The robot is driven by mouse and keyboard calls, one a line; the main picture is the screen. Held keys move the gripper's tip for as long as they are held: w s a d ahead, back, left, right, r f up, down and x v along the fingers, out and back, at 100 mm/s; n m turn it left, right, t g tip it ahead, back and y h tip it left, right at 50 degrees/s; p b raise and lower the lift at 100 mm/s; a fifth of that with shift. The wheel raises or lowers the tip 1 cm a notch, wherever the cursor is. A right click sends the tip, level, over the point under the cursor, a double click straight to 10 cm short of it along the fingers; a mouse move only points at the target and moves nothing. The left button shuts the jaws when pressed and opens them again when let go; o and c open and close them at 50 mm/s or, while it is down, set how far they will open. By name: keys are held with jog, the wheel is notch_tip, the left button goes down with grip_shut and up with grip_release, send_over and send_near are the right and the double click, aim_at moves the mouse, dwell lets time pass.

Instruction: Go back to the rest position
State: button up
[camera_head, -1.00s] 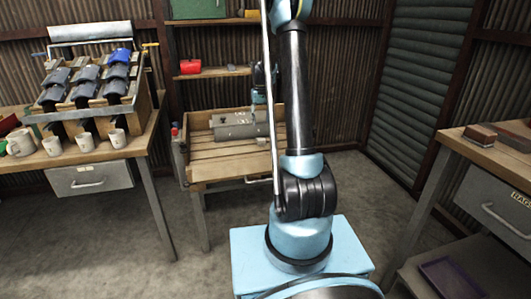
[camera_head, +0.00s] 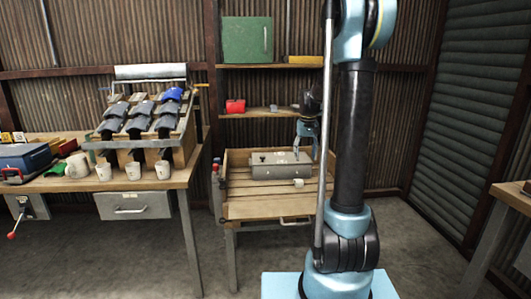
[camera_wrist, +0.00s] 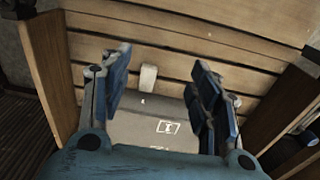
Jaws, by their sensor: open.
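My gripper (camera_wrist: 155,98) is open and empty in the wrist view, its two blue and dark fingers spread apart. Below it lie a grey metal box (camera_wrist: 150,132) with a small printed mark and a small pale cylinder (camera_wrist: 148,77) on wooden slats. In the head view my gripper (camera_head: 308,140) hangs near the right end of the grey box (camera_head: 275,170). The pale cylinder also shows there (camera_head: 298,183), at the box's front right. My arm's links hide part of the area to the right.
The slatted wooden table (camera_head: 255,207) has raised sides. A workbench (camera_head: 165,180) at left holds several white mugs and a rack (camera_head: 185,150) of dark curved pieces. Shelves (camera_head: 262,113) with a red item stand behind. Another bench (camera_head: 515,197) stands at right. Open floor lies in front.

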jog(key=s+t, duration=0.1)
jog(key=s, duration=2.7)
jog(key=s+f, duration=0.6)
jog(key=s, duration=0.3)
jog(key=shift+d+f+m+t, duration=0.3)
jog(key=shift+d+f, duration=0.05)
jog(key=shift+f, duration=0.05)
